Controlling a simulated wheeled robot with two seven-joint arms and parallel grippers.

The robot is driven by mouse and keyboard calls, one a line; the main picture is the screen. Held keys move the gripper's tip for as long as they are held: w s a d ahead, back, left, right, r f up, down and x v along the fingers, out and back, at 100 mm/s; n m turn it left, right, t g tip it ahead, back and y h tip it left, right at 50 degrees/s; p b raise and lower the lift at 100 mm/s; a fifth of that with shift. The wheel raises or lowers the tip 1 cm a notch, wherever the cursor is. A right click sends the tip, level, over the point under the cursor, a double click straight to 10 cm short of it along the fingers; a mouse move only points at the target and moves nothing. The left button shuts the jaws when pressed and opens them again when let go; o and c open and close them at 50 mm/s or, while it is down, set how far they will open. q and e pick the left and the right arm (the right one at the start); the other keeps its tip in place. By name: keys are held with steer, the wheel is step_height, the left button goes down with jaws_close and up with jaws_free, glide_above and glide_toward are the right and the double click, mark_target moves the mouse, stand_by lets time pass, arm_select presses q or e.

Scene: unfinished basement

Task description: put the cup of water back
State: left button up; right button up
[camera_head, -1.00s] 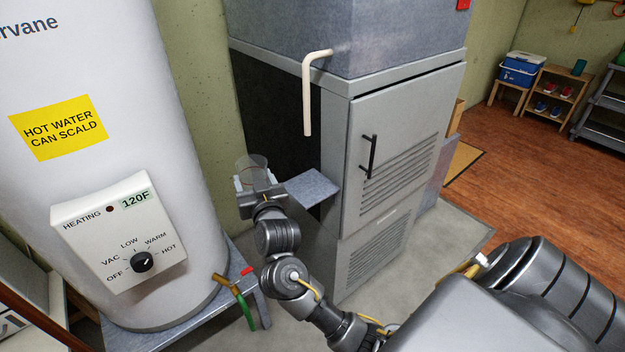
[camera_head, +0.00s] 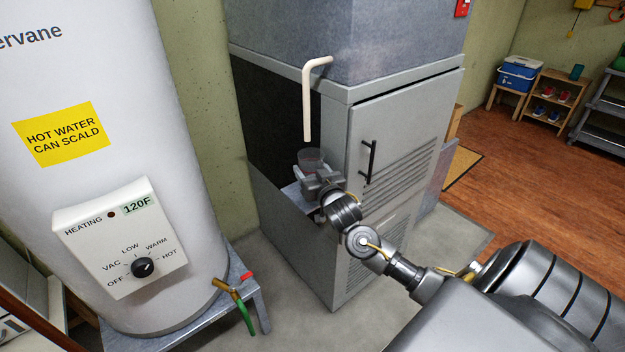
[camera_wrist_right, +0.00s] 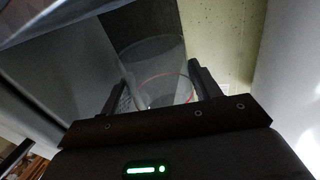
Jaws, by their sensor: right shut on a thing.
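The clear cup (camera_head: 309,157) is held in my right gripper (camera_head: 312,172), above or at a small grey metal shelf (camera_head: 291,193) on the left side of the grey furnace cabinet. A white bent pipe (camera_head: 307,100) ends just above the cup. In the right wrist view the see-through cup (camera_wrist_right: 155,68) stands between the two fingers of my right gripper (camera_wrist_right: 160,85), with a reddish ring around it. I cannot tell whether the cup touches the shelf, as the gripper hides its base. My left gripper is out of view.
The furnace cabinet (camera_head: 400,150) stands right of the cup, with a black handle. A white water heater (camera_head: 120,190) on a metal stand is at left, with a brass tap and green hose (camera_head: 240,305). Bare floor (camera_head: 290,310) lies between them.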

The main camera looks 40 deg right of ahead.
steer(key=shift+f, duration=0.8)
steer(key=shift+f+p, duration=0.5)
steer(key=shift+f, duration=0.4)
steer(key=shift+a+f, duration=0.1)
steer(key=shift+f, duration=0.35)
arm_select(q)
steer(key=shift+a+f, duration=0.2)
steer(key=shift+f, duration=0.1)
arm_select(e)
steer(key=o, duration=1.1)
